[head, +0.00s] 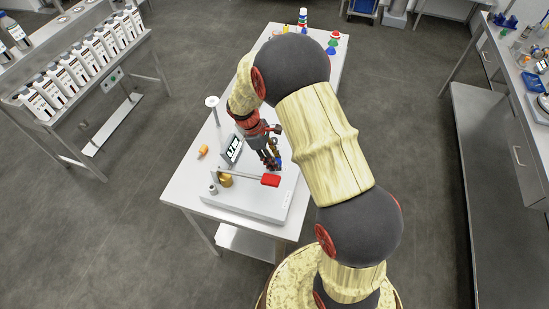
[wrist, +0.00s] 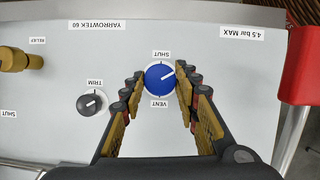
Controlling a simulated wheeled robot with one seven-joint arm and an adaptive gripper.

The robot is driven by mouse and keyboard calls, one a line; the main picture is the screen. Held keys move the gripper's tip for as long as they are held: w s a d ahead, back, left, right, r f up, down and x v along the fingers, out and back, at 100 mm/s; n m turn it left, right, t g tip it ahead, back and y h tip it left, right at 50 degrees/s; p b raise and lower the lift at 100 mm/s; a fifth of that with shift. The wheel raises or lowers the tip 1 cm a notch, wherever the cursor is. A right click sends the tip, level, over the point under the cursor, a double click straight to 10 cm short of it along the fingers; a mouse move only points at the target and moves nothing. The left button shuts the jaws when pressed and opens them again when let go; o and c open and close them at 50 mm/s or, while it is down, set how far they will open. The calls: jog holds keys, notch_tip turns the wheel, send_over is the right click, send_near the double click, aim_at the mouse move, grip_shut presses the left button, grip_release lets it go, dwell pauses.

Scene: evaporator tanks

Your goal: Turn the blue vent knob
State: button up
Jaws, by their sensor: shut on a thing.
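The blue vent knob (wrist: 158,79) sits on a light panel (wrist: 215,50), between a SHUT label and a VENT label, both upside down in the wrist view. Its white mark points right and slightly up in that view. My gripper (wrist: 160,84) is shut on the knob, with one finger on each side. In the head view my gripper (head: 271,162) reaches down to the panel's right part. A little blue of the knob shows there beside the fingers; the rest is hidden.
A black TRIM knob (wrist: 90,103) is left of my fingers. A brass fitting (wrist: 14,60) stands further left. A red lever handle (head: 270,180) lies close to my gripper. A small display (head: 232,149) and an orange piece (head: 203,151) are to the left.

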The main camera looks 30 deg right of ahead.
jog(key=m+y, duration=0.1)
jog(key=m, duration=0.2)
jog(key=m+g+y+p, duration=0.1)
jog(key=m, duration=0.1)
jog(key=shift+w+d+m, duration=0.15)
jog(key=shift+m, duration=0.25)
jog(key=m+y, duration=0.1)
jog(key=m, duration=0.2)
jog(key=m+y+p, duration=0.1)
jog(key=m, duration=0.2)
jog(key=shift+d, duration=0.2)
jog(key=m+y, duration=0.1)
jog(key=m, duration=0.2)
jog(key=m+y, duration=0.1)
jog(key=m, duration=0.2)
jog(key=shift+d+m+t+y+p, duration=0.15)
jog(key=shift+m+t+y+p, duration=0.15)
jog(key=shift+p, duration=0.1)
jog(key=m, duration=0.2)
jog(key=m+t, duration=0.1)
jog(key=m+y, duration=0.1)
jog(key=m, duration=0.1)
jog(key=shift+s+m+t+p, duration=0.25)
jog(key=shift+m+t+p, duration=0.05)
jog(key=shift+t+p, duration=0.1)
jog(key=o, duration=1.2)
jog(key=shift+c, duration=0.2)
jog(key=shift+d+r, duration=0.1)
